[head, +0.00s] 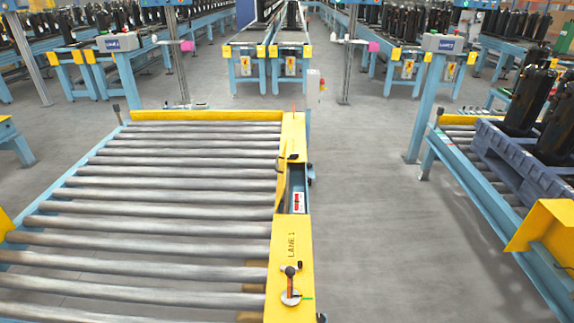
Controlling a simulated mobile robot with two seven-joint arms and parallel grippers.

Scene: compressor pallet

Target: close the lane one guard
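The lane one side rail is a long yellow cover marked "LANE 1" (291,245), running along the right edge of the roller conveyor. Partway along it is an uncovered gap, with a grey interior and a red and white label (298,201) inside. A narrow yellow flap (281,190) stands tilted up along the left side of this gap and seems to be the guard, standing open. A small dark latch or handle (291,157) sits at the gap's far end. Neither of my grippers shows in the head view.
A lever with a dark knob (290,272) stands on a round plate at the rail's near end. The rollers (160,222) on the left are empty.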

